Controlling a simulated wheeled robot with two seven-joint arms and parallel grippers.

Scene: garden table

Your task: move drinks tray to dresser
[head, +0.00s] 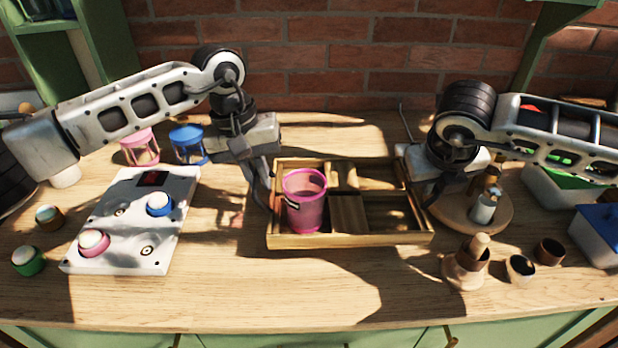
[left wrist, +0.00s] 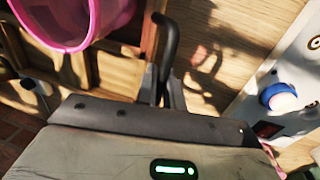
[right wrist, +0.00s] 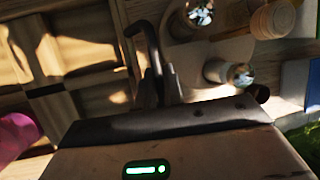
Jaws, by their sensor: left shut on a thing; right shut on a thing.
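The drinks tray (head: 350,240) is a wooden tray with compartments, on or just over the wooden dresser top; I cannot tell if it touches. A pink cup (head: 305,205) stands in its left part; the other compartments look empty. My left gripper (head: 264,192) is shut on the tray's left side, by a dark handle (left wrist: 168,45) seen in the left wrist view. My right gripper (head: 430,192) is shut on the tray's right side, by a dark handle (right wrist: 150,50) seen in the right wrist view. The fingertips are partly hidden.
A round wooden board (head: 490,222) with bottles is close on the right. Small cups (head: 520,268) sit front right. The front edge is clear.

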